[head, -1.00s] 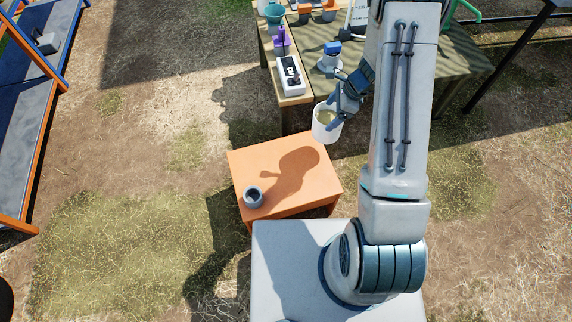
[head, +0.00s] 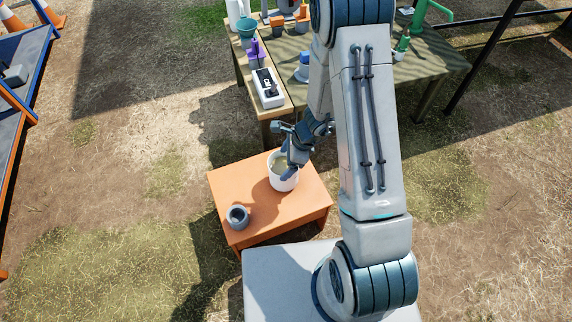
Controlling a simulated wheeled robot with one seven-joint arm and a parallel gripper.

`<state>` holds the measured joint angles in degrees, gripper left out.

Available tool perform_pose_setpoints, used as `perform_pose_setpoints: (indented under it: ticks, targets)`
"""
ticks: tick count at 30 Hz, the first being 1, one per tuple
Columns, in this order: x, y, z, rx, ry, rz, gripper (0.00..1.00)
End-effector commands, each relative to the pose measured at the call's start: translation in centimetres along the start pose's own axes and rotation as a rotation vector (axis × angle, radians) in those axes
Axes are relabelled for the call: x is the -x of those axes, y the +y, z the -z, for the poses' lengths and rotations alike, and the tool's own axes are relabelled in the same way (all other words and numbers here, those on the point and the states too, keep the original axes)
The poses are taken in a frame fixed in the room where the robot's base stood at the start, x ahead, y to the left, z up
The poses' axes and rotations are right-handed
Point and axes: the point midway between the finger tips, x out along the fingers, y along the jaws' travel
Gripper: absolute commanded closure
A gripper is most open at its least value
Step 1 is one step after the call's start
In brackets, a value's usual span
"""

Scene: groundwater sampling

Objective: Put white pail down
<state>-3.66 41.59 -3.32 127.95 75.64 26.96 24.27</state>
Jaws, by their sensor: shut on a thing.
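The white pail (head: 284,184) is upright at the orange table (head: 238,184), over the right half of its top. Its open top shows a pale yellowish inside. It looks to be on or very near the tabletop; I cannot tell whether its base touches. My gripper (head: 287,168) is shut on the pail at its rim, coming from above and behind. The fingertips are partly hidden against the pail.
A small grey cup (head: 237,217) stands on the left front of the orange table. Behind is a workbench (head: 425,62) with a white instrument (head: 267,88) and a teal funnel (head: 246,29). The table's left back area is clear.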

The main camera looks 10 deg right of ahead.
Motion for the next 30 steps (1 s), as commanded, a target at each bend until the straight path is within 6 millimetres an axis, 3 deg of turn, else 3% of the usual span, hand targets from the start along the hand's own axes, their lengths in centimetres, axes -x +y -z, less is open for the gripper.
perform_pose_setpoints:
  ticks: [3, 14, 15, 16, 26, 30]
  targets:
    - [-1.4, -0.1, 0.6, 0.0, -0.001, 0.001, 0.76]
    - [-1.6, -0.1, 0.7, 0.0, -0.002, 0.001, 0.76]
    - [-1.6, 0.0, 0.7, 0.0, -0.001, 0.001, 0.11]
    - [-1.5, 0.0, 0.7, 0.0, -0.001, 0.001, 0.03]
    - [-1.2, 0.0, 0.5, 0.0, -0.001, 0.0, 0.0]
    - [0.8, -0.1, 0.3, 0.0, -0.002, 0.002, 0.0]
